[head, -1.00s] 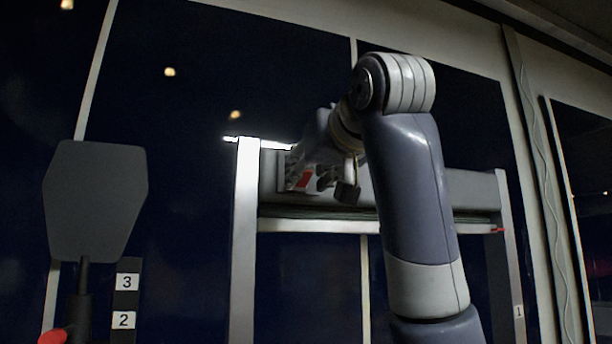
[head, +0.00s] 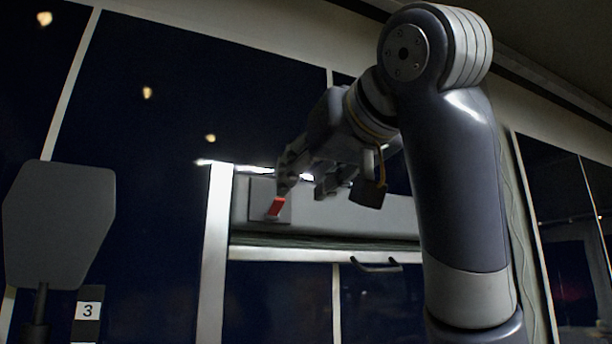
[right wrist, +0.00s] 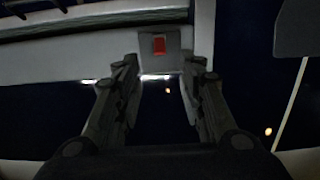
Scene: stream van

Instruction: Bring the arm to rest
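My right arm stands at the right of the head view, with its gripper (head: 303,188) pointing left and away, raised near a wall panel. The right wrist view shows the gripper (right wrist: 162,68) open, its two fingers apart and nothing between them. A red switch (head: 275,207) on a square grey plate (head: 257,190) lies just below and left of the fingertips in the head view. The red switch also shows beyond the fingertips in the right wrist view (right wrist: 159,46); the gripper seems clear of it. My left gripper is not in view.
A pale frame post (head: 213,265) and a rail with a dark handle (head: 376,265) are below the gripper. A dark grey paddle-shaped panel (head: 58,225) stands at the left, above a label "3" (head: 88,310). Dark windows fill the back.

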